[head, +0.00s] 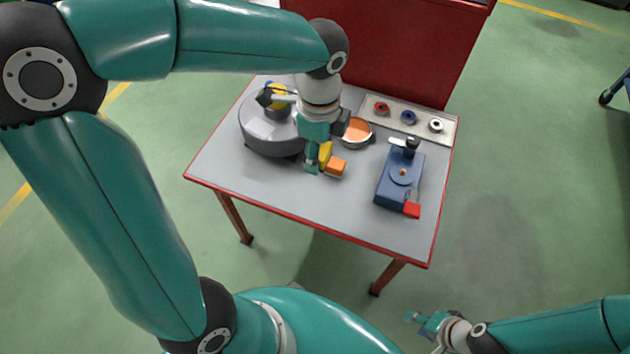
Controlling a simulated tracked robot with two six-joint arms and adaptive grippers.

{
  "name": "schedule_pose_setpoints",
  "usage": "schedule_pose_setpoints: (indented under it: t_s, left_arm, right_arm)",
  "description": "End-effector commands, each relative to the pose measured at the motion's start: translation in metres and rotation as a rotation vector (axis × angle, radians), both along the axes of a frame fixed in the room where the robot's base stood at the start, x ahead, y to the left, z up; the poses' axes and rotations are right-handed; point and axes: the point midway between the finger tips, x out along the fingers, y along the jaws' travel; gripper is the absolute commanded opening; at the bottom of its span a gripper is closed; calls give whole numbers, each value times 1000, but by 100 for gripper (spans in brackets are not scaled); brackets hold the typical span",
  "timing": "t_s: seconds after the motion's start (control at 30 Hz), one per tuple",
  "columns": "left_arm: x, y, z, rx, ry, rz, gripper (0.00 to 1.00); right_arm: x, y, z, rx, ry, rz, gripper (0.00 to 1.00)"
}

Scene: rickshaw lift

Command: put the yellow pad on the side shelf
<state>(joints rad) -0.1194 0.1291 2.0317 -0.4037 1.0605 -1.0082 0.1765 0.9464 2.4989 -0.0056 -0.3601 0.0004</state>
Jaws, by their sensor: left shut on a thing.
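My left gripper (319,160) reaches down over the grey table from above. It is shut on the yellow pad (326,152), which is partly hidden by the fingers and wrist. An orange block (336,168) is right against the pad's lower right; I cannot tell whether they are joined. I cannot tell whether the pad touches the table. My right gripper (424,322) is off the table at the lower right, empty and seemingly open. No side shelf can be clearly made out.
The table (270,188) has a red rim. On it are a dark round machine (262,135), an orange-topped round dish (356,132), a blue device (400,178) with a red block, and a pale tray (448,128) of small rings. A red panel (385,50) stands behind. The front is clear.

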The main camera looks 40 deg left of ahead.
Motion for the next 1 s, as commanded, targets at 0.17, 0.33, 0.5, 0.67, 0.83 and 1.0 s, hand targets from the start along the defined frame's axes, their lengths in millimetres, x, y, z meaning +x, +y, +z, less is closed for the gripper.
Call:
schedule_pose_setpoints:
  t_s: [0.17,0.33,0.5,0.67,0.83,1.0]
  left_arm:
    - [-1,1,-54,1,7,2,7]
    - [-1,0,-97,0,6,4,7]
    - [0,0,-123,0,2,5,7]
    - [0,1,-130,1,1,5,7]
    - [-1,1,-151,-1,4,6,7]
    - [0,1,-171,0,2,7,7]
  right_arm:
    - [0,0,-17,0,0,0,39]
    - [0,0,-30,0,0,0,39]
    - [0,0,-37,0,0,0,39]
    - [0,0,-38,0,0,0,39]
    - [0,0,-47,0,0,0,39]
    - [0,0,-53,0,0,0,39]
